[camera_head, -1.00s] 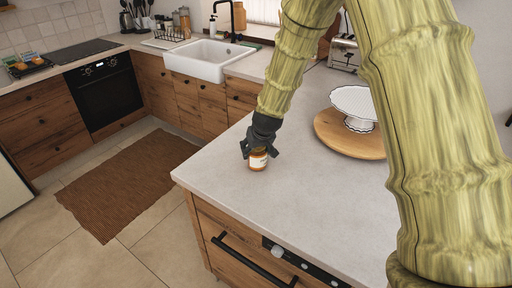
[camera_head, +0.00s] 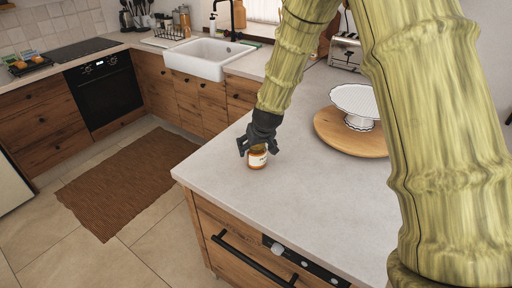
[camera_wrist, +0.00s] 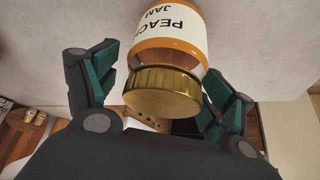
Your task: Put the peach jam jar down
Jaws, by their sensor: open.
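The peach jam jar (camera_head: 257,160) stands upright on the pale countertop (camera_head: 225,178), near its left corner. It has orange contents, a white label and a gold lid. In the wrist view the jar (camera_wrist: 168,47) shows its "PEACH JAM" label, with the lid toward my gripper. My gripper (camera_head: 258,149) is just above the jar, with its fingers to either side of the lid. In the wrist view the gripper (camera_wrist: 160,90) is open, with gaps between its green pads and the jar.
A white cake stand (camera_head: 356,104) on a round wooden board (camera_head: 345,143) stands to the right on the same counter. A toaster (camera_head: 345,53) is at the back. The counter in front of and right of the jar is clear. The counter's edge is close on the left.

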